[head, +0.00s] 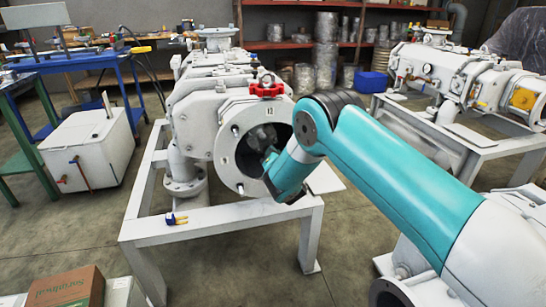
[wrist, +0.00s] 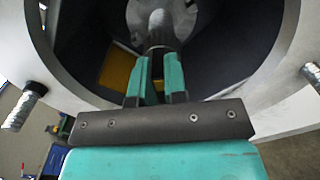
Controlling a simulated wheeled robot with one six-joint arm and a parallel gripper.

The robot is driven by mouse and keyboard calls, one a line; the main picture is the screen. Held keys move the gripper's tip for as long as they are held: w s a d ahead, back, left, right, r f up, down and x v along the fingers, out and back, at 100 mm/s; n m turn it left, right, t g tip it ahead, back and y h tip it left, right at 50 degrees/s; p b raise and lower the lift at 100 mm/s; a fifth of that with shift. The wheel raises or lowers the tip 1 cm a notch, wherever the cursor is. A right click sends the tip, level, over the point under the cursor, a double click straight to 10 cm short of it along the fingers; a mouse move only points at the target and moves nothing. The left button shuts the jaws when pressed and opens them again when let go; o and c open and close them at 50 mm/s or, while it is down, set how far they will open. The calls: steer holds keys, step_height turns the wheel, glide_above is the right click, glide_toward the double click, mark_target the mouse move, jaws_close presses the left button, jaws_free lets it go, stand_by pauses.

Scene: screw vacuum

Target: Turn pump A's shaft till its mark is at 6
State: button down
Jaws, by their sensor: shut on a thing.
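Pump A (head: 228,145), taken to be the grey pump in the middle of the head view, has a round end flange with a "12" at its top. My gripper (head: 268,155) reaches into the flange opening, and its fingertips are mostly hidden there. In the wrist view, the two green fingers of my gripper (wrist: 159,75) are shut on the grey shaft (wrist: 158,22) inside the dark bore. I cannot make out the shaft's mark. A yellow patch (wrist: 117,68) shows left of the fingers, inside the opening.
The flange's rim and studs (wrist: 22,108) surround my gripper closely. A yellow-and-blue item (head: 176,219) lies on the pump's white frame (head: 225,222). Another pump (head: 450,75) stands at right.

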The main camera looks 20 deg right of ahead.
steer(key=m, duration=0.2)
steer(key=m+b, duration=0.1)
steer(key=shift+d+f+m, duration=0.15)
steer(key=shift+f+m, duration=0.15)
steer(key=shift+m, duration=0.1)
steer(key=m+b, duration=0.2)
steer(key=m, duration=0.1)
steer(key=shift+f, duration=0.2)
steer(key=m+b, duration=0.2)
steer(key=m, duration=0.2)
steer(key=shift+f+b, duration=0.2)
steer(key=shift+b, duration=0.1)
steer(key=m+b, duration=0.4)
steer(key=m, duration=0.1)
steer(key=m+b, duration=0.4)
steer(key=m, duration=0.1)
steer(key=f+m+b, duration=0.1)
steer(key=m+b, duration=0.4)
steer(key=shift+a, duration=0.35)
steer(key=shift+a+r+m+b, duration=0.1)
steer(key=shift+r+m+b, duration=0.05)
steer(key=shift+m+b, duration=0.65)
steer(key=shift+r, duration=0.1)
